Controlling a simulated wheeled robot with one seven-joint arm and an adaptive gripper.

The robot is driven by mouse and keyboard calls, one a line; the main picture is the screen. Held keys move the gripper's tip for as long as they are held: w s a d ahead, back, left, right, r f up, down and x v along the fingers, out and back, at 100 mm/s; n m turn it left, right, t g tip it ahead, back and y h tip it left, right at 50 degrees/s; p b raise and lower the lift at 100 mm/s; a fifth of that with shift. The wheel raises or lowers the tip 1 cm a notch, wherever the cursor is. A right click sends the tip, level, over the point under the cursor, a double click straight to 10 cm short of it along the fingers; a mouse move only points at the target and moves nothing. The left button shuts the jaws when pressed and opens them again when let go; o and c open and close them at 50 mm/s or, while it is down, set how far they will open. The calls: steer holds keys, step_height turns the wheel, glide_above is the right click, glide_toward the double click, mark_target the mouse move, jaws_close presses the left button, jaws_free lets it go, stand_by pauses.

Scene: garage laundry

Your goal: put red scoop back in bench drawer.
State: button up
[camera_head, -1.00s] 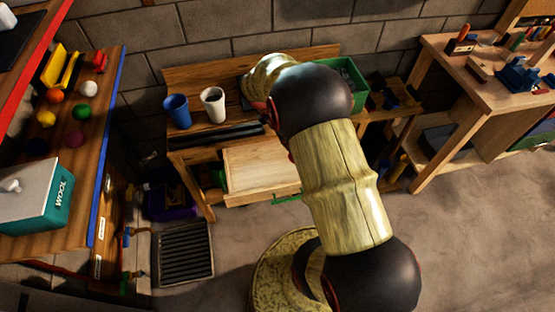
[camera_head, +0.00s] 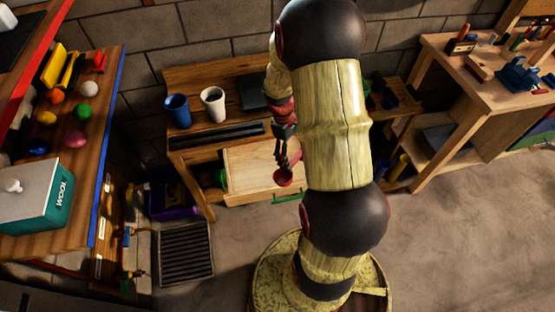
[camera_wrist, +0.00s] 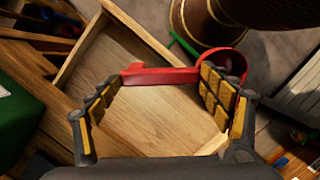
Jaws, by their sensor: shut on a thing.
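The red scoop (camera_head: 285,178) is between the fingers of my gripper (camera_head: 284,152), over the pulled-out bench drawer (camera_head: 247,168). In the wrist view, the scoop's handle (camera_wrist: 165,75) spans from one padded finger to the other, and its round bowl (camera_wrist: 228,57) is at the right finger. My gripper (camera_wrist: 162,90) is shut on the scoop. The drawer also shows in the wrist view (camera_wrist: 150,118), open, with a bare wooden floor. Its green pull (camera_head: 289,197) is at the front. My arm hides the drawer's right part in the head view.
On the bench (camera_head: 230,72) stand a blue cup (camera_head: 177,110) and a white cup (camera_head: 213,102), behind a dark bar (camera_head: 216,137). A purple bin (camera_head: 171,202) and a floor grate (camera_head: 186,252) are at left. A workbench (camera_head: 470,85) stands at right.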

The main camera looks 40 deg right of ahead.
steer(key=s+a+m+t+y, duration=0.1)
steer(key=s+a+m+t, duration=0.1)
steer(key=s+a+m, duration=0.3)
steer(key=m+t+b, duration=0.1)
steer(key=m+b, duration=0.2)
steer(key=b, duration=0.1)
glide_toward(276, 169)
steer(key=shift+s+a+f, duration=0.1)
steer(key=shift+s+a, duration=0.1)
steer(key=shift+s, duration=0.05)
steer(key=shift+w+f, duration=0.15)
steer(key=shift+f, duration=0.1)
steer(key=shift+d+f+b, duration=0.1)
steer(key=shift+f+b, duration=0.5)
steer(key=shift+f, duration=0.9)
steer(key=shift+f, duration=0.15)
steer(key=o, duration=1)
